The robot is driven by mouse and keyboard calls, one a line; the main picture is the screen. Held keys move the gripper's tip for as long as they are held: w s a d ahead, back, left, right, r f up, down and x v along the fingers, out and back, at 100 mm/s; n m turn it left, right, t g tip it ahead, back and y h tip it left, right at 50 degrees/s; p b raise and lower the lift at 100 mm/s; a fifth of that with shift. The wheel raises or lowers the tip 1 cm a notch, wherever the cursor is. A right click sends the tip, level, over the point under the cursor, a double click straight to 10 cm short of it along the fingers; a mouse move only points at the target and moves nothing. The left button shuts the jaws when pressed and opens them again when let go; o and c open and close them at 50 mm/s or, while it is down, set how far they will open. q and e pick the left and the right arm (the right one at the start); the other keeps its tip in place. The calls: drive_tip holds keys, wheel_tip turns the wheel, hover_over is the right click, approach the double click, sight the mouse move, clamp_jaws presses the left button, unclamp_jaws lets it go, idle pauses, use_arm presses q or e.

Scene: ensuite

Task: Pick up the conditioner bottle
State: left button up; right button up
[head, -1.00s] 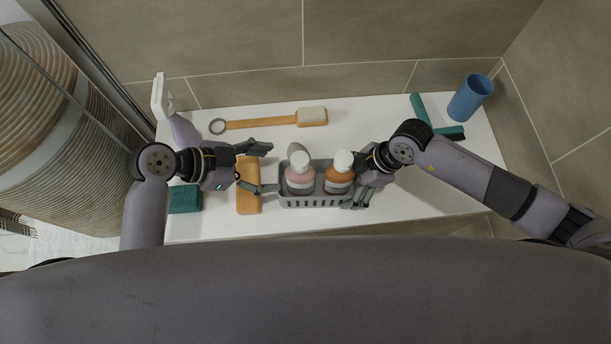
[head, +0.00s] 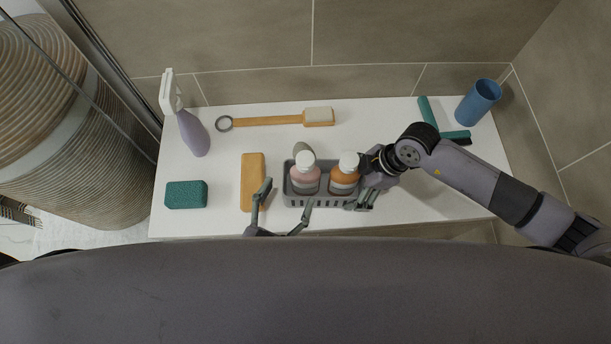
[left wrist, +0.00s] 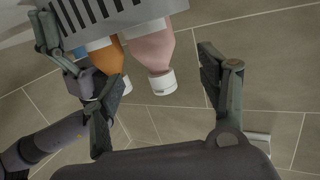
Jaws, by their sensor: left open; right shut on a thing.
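A pink bottle (head: 305,183) and an orange bottle (head: 344,183), both with white caps, stand side by side in a grey slotted caddy (head: 318,203). No readable label tells which one is the conditioner. My left gripper (head: 288,196) is open and empty at the front left of the caddy. In the left wrist view, the pink bottle (left wrist: 152,48) shows between its spread fingers, with the orange bottle (left wrist: 106,58) to the left. My right gripper (head: 363,181) is at the caddy's right end and appears shut on the caddy; its exact contact is partly hidden.
A wooden block (head: 252,182) and a green sponge (head: 186,195) lie left of the caddy. Behind are a spray bottle (head: 193,133), a long brush (head: 270,121), a teal squeegee (head: 429,113) and a blue cup (head: 478,101). A tiled wall bounds the back.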

sight(303, 173)
use_arm(q)
drive_tip(key=w+d, duration=0.1)
drive_tip(key=w, duration=0.1)
drive_tip(key=w+d+n+t, duration=0.1)
drive_tip(key=w, duration=0.1)
drive_tip(key=w+d+r+t, duration=0.1)
drive_tip(key=w+d, duration=0.1)
drive_tip(key=w, duration=0.1)
drive_tip(key=shift+w+r+n+y, duration=0.1)
drive_tip(key=shift+n+y, duration=0.2)
idle(0.5)
drive_tip(key=shift+c, duration=0.4)
clamp_jaws()
idle(0.4)
idle(0.3)
